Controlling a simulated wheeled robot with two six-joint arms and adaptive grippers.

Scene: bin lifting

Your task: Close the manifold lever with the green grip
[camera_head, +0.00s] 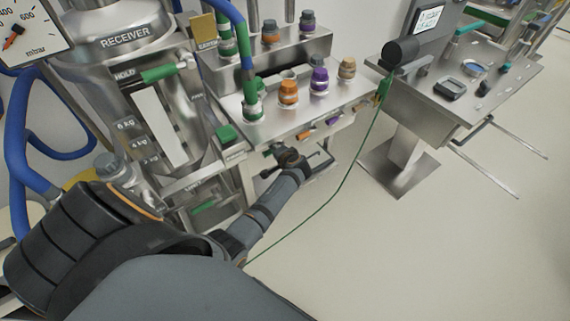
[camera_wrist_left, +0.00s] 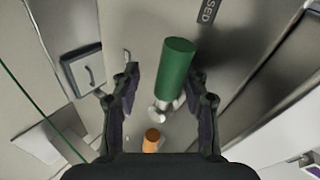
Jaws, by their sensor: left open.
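The lever's green grip (camera_head: 227,133) stands at the left front corner of the steel manifold (camera_head: 240,104) in the head view. In the left wrist view the green grip (camera_wrist_left: 177,66) is a thick cylinder on a metal stem, seen between and beyond the fingers. My left gripper (camera_head: 277,159) is open just right of and below the green grip in the head view; its fingers also show in the wrist view (camera_wrist_left: 166,88). I cannot tell whether a finger touches the grip. An orange grip (camera_wrist_left: 152,140) shows low between the fingers. My right gripper is out of view.
Orange and purple grips line the manifold's front edge. Capped ports, including an orange one (camera_head: 288,91) and a purple one (camera_head: 319,79), stand on top. A thin green cable (camera_head: 338,190) hangs beside my arm. A steel side table (camera_head: 430,105) stands right. The floor between is clear.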

